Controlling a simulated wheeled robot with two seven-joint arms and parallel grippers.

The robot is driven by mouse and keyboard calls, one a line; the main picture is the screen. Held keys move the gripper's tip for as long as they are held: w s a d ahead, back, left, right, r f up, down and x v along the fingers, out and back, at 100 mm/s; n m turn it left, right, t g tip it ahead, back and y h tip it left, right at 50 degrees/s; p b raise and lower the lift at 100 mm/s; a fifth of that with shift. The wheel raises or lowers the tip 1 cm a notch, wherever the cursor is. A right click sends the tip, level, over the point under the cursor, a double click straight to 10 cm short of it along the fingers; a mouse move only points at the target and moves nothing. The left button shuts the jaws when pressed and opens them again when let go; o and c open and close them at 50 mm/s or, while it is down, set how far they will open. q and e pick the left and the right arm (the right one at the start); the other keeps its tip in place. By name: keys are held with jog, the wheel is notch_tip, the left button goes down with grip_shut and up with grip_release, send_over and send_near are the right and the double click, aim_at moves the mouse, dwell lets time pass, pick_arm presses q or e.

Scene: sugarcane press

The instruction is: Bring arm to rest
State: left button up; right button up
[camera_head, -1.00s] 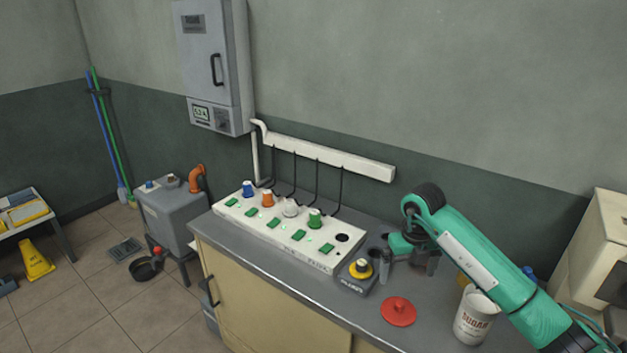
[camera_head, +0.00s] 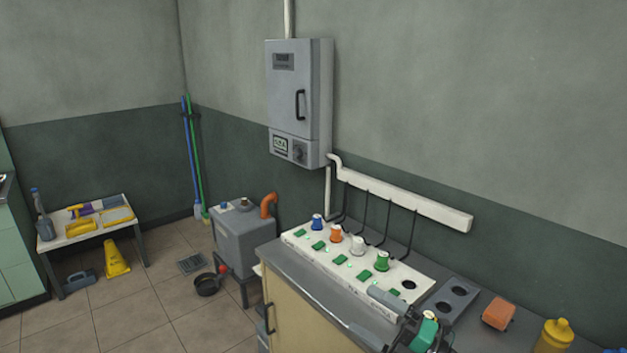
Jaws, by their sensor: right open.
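My right gripper (camera_head: 392,322) is at the bottom edge, low in the picture, in front of the near right end of the white socket panel (camera_head: 345,268). It is open, and I see nothing held in it. Only a small green and dark part of the arm shows; the rest is cut off. I cannot tell whether it touches the panel or the counter. My left gripper is not in view.
Blue, orange, white and green plugs stand in the panel. A grey two-hole holder (camera_head: 451,300), an orange-red block (camera_head: 498,313) and a yellow bottle (camera_head: 553,337) are to the right. A grey tank (camera_head: 243,238) stands left of the counter (camera_head: 300,285).

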jog(key=d+f+m+t+h, duration=0.1)
jog(key=d+m+t+h, duration=1)
jog(key=m, duration=0.5)
jog(key=s+d+f+m+g+h, duration=0.4)
jog(key=s+f+m+g+h, duration=0.2)
jog(key=f+m+g+h, duration=0.45)
jog(key=s+a+f+m+g+y, duration=0.15)
jog(key=s+f+g, duration=0.25)
jog(key=s+f, duration=0.5)
jog(key=s+a+f+g+y, duration=0.1)
jog(key=s+f+g+y, duration=0.35)
jog(key=s, duration=0.75)
notch_tip(320, 180, down, 29)
jog(key=g+h+p, duration=0.1)
jog(key=h, duration=0.1)
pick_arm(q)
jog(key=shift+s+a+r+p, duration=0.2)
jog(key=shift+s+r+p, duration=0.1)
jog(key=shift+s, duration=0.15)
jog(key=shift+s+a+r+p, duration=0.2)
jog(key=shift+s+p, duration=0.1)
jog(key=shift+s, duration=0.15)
pick_arm(e)
jog(key=s+d+f+g, duration=0.1)
jog(key=s+d+f, duration=0.2)
jog(key=s+f, duration=1.6)
jog(key=shift+s+f, duration=0.25)
jog(key=shift+s, duration=0.15)
